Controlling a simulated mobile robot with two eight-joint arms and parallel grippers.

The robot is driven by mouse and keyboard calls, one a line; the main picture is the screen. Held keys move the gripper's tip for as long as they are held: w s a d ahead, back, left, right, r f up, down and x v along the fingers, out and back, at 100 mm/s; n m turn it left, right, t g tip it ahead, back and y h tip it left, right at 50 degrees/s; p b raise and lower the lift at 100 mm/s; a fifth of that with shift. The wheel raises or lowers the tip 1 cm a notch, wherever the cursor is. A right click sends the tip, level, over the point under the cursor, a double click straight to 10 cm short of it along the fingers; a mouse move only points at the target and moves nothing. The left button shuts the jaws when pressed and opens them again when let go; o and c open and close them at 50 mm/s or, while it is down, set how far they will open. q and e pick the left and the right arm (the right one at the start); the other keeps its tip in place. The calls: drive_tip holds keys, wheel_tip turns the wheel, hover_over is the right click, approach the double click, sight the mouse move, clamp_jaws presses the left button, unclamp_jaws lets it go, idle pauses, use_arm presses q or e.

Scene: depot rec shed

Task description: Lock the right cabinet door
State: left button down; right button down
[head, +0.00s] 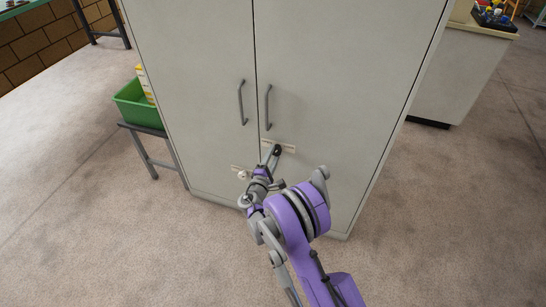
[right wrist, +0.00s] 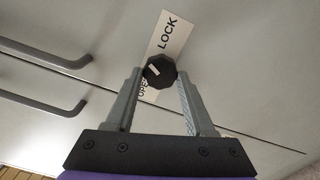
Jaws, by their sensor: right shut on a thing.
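The right cabinet door (head: 340,70) is closed flush beside the left door (head: 190,80). On its lower inner part is a small dark faceted knob (head: 277,149), on a pale label strip (head: 288,148). In the right wrist view the label reads LOCK (right wrist: 168,36) above and OPEN below. The knob (right wrist: 159,70) sits between the fingertips of my right gripper (head: 271,157), which is shut on it. The knob bears a short white mark; which word it points to is unclear. My left gripper is not in view.
Two grey bar handles (head: 268,107) stand out above the knob. A green bin (head: 136,107) on a small stand is at left, a pale counter (head: 460,75) at right. Carpet in front is clear.

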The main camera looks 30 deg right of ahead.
drive_tip(key=shift+m, duration=1.7)
drive_tip(key=shift+c, duration=1.3)
unclamp_jaws()
drive_tip(key=p+v, duration=0.1)
drive_tip(key=v, duration=0.9)
drive_tip(key=shift+s+a, duration=0.2)
drive_tip(key=shift+a, duration=0.1)
drive_tip(key=shift+r+m, duration=0.1)
drive_tip(key=shift+m, duration=0.2)
